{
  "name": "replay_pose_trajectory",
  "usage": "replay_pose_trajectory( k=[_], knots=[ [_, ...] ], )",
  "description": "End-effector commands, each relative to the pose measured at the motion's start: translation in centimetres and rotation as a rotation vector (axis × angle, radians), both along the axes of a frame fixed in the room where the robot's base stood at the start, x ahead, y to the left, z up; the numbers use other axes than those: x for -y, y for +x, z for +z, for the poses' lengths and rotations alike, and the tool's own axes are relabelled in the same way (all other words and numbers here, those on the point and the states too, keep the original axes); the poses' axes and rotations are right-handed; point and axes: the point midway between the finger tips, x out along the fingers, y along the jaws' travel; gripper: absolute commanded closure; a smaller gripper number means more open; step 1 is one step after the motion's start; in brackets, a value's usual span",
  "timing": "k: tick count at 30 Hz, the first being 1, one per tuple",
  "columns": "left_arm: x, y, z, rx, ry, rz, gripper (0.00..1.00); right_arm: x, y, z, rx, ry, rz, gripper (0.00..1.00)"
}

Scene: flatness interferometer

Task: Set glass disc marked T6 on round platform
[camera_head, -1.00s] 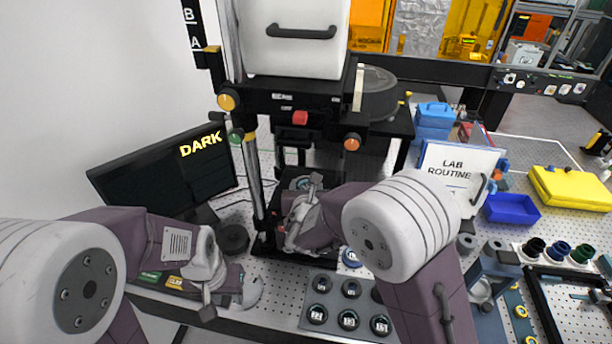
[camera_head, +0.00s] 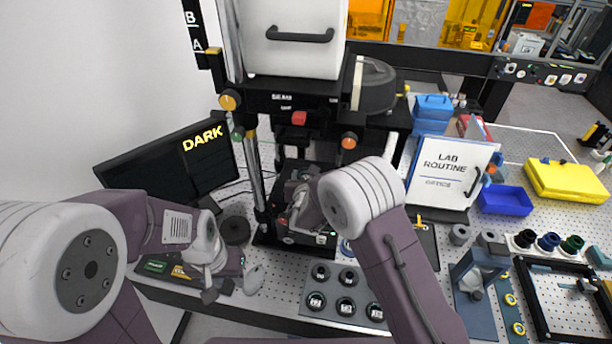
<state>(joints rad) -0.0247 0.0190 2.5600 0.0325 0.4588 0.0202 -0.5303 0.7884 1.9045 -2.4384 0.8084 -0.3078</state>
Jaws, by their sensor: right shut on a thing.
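The interferometer, a black frame with a white upper housing (camera_head: 293,45), stands at centre. My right gripper (camera_head: 300,190) reaches into its open lower bay. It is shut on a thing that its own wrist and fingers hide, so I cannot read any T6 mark. The round platform cannot be told apart in the dark bay behind my gripper. A grey holder (camera_head: 331,286) in front of the interferometer bears several dark round pieces with white labels, too small to read. My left gripper (camera_head: 209,292) hangs low at the left, apart from the interferometer; its jaw opening is unclear.
A monitor (camera_head: 165,168) reading DARK stands at the left. A dark round piece (camera_head: 236,230) lies left of the interferometer base. At the right are a LAB ROUTINE binder (camera_head: 452,172), a blue bin (camera_head: 505,200) and a yellow case (camera_head: 566,181). The perforated bench is partly free there.

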Motion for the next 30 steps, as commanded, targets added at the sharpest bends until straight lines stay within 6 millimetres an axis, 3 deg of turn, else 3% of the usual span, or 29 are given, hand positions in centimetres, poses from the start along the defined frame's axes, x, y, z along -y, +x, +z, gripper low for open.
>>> replay_pose_trajectory(
  k=[1,2,3,4,15,17,30],
  knots=[
    [0.0,0.0,-0.4,0.0,0.0,0.0,0.64,0.0,0.0,-0.3,0.0,0.0,0.0,0.92],
    [0.0,0.0,-0.3,0.0,0.0,0.0,0.64,0.0,0.0,-0.2,0.0,0.0,0.0,0.45],
    [0.0,0.0,-0.2,0.0,0.0,0.0,0.64,0.0,0.0,-0.1,0.0,0.0,0.0,0.34],
    [0.0,0.0,-0.2,0.0,0.0,0.0,0.64,0.0,0.0,-0.1,0.0,0.0,0.0,0.29],
    [0.0,0.0,0.5,0.0,0.0,0.0,0.64,0.0,0.0,0.4,0.0,-0.001,0.0,0.29],
    [0.0,0.0,-0.2,0.001,0.0,0.0,0.64,-0.1,-0.5,0.2,0.001,0.001,0.002,0.29],
    [0.0,0.0,-4.0,0.0,0.0,0.0,0.64,-0.1,-9.5,3.9,0.002,0.002,0.004,0.29]
  ],
)
